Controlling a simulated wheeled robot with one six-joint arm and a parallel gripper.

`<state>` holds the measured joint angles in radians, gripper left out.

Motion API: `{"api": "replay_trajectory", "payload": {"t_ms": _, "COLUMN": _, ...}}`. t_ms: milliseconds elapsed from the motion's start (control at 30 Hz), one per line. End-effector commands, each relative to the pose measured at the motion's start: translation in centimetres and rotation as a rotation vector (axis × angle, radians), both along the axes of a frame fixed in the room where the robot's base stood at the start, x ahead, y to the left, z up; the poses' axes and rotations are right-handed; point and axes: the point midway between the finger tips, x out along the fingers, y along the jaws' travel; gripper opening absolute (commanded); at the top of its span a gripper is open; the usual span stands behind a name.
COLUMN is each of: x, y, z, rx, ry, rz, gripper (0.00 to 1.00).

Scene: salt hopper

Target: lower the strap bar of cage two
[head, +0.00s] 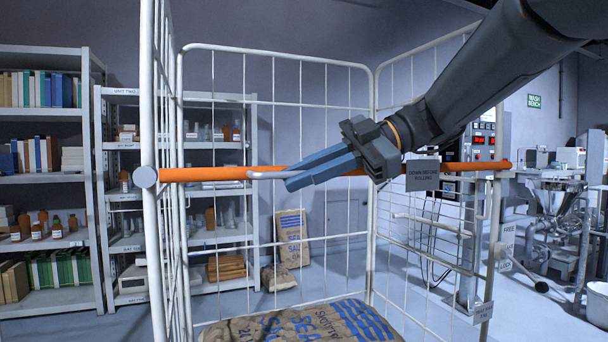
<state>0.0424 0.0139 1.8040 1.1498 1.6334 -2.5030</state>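The orange strap bar (220,174) runs level across the open front of the white wire cage (160,250), from a round grey pivot end (146,177) on the left post to the right post. A pale grey handle (264,175) sits on the bar left of centre. My gripper (292,178) reaches in from the upper right. Its blue fingers lie in front of the bar at the handle's right end. The fingers overlap in this view, so I cannot tell their gap or whether they touch the handle. A tag (422,174) reading "down before rolling" hangs at the bar's right.
A printed brown sack (310,324) lies in the cage bottom. Shelves (48,190) with books and bottles stand behind on the left. More sacks (292,238) lean at the back wall. Machinery (555,200) stands at the right. Small tags hang on the cage's right post.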

Motion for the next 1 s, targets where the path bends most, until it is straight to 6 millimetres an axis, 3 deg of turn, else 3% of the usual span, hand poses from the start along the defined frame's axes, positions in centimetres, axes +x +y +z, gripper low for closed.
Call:
{"api": "replay_trajectory", "payload": {"t_ms": 367, "x": 0.1, "y": -0.5, "z": -0.3, "rx": -0.004, "ry": 0.007, "rz": -0.002, "gripper": 0.17}}
{"api": "replay_trajectory", "payload": {"t_ms": 800, "x": 0.9, "y": -6.1, "z": 2.0, "rx": -0.004, "ry": 0.008, "rz": -0.001, "gripper": 0.17}}
{"api": "replay_trajectory", "payload": {"t_ms": 1000, "x": 0.9, "y": -7.1, "z": 2.5, "rx": -0.005, "ry": 0.009, "rz": 0.003, "gripper": 0.17}}
